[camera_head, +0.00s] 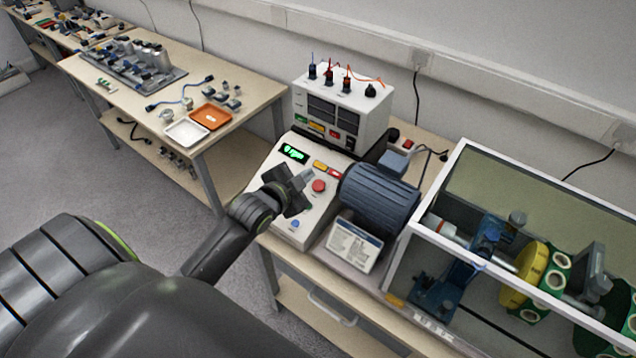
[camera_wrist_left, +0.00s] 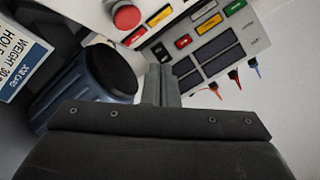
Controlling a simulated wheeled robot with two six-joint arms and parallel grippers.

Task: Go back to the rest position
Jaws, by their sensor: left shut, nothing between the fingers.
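My left gripper (camera_head: 301,181) is over the sloped control panel (camera_head: 284,220) in the head view, close to a red round button (camera_head: 319,186). Its fingers are together with nothing between them; they also show closed in the left wrist view (camera_wrist_left: 162,82). In that view the red button (camera_wrist_left: 126,17) is up and left of the fingertips, and the coloured switches (camera_wrist_left: 183,42) are beyond them. The panel's green display (camera_head: 293,153) is lit. I cannot tell whether the fingers touch the panel. My right gripper is in neither view.
A blue motor (camera_head: 379,198) stands right of the panel, with a label plate (camera_head: 353,246) before it. A framed enclosure (camera_head: 402,262) with a shaft and yellow disc (camera_head: 526,275) is further right. A meter box (camera_head: 343,108) stands behind. A second table (camera_head: 150,70) is at left.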

